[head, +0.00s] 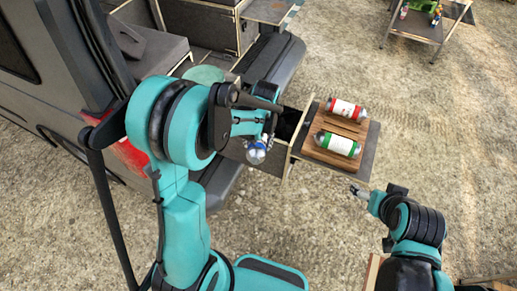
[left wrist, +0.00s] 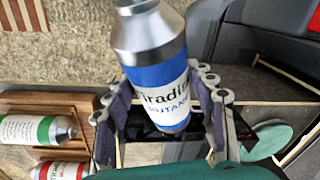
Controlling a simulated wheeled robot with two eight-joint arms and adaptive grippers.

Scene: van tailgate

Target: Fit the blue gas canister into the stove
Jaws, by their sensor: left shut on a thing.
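In the head view the canister (head: 257,154) shows only as a small silver and blue piece below my left gripper (head: 264,132), beside the van's rear; my arm hides the rest.
A wooden board (head: 318,152) on a pull-out shelf holds a red-labelled canister (head: 344,109) and a green-labelled canister (head: 338,144), both lying down. An open drawer (head: 288,124) is beside it. A side table (head: 420,27) stands far right. Gravel around is clear.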

